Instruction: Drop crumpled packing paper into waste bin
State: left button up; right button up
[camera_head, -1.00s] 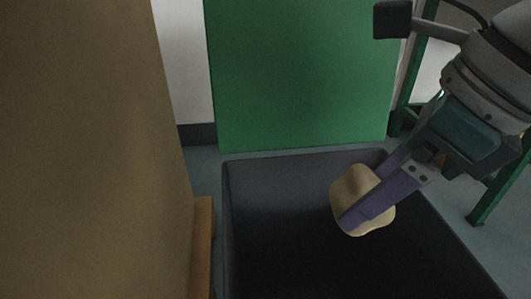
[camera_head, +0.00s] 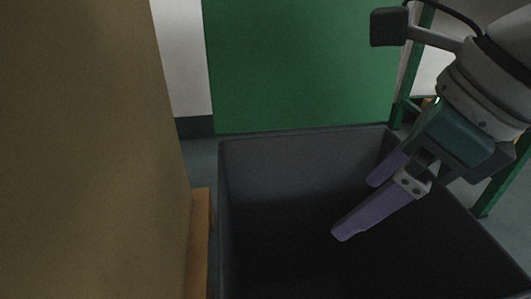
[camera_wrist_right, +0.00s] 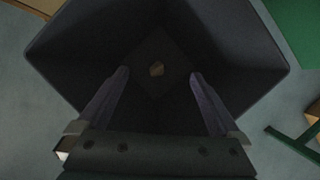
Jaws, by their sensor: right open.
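The dark grey waste bin (camera_head: 300,146) stands open below my right gripper in the head view, and its walls also show in the right wrist view (camera_wrist_right: 235,45). My right gripper (camera_head: 355,208) is open and empty over the bin's mouth, its purple fingers pointing down and left. In the right wrist view the two fingers (camera_wrist_right: 160,72) are spread wide apart. The paper is not visible in the head view. My left gripper is not in view.
A large brown surface (camera_head: 85,150) fills the left of the head view, with an orange-brown edge (camera_head: 201,240) beside the bin. A green panel (camera_head: 300,65) stands behind the bin. A green frame (camera_head: 490,190) stands at the right.

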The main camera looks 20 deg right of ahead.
jog(key=shift+r, duration=0.1)
jog(key=p+v, duration=0.5)
jog(key=v, duration=0.4)
jog(key=shift+s+r, duration=0.2)
jog(key=shift+r, duration=0.15)
jog(key=shift+r, duration=0.1)
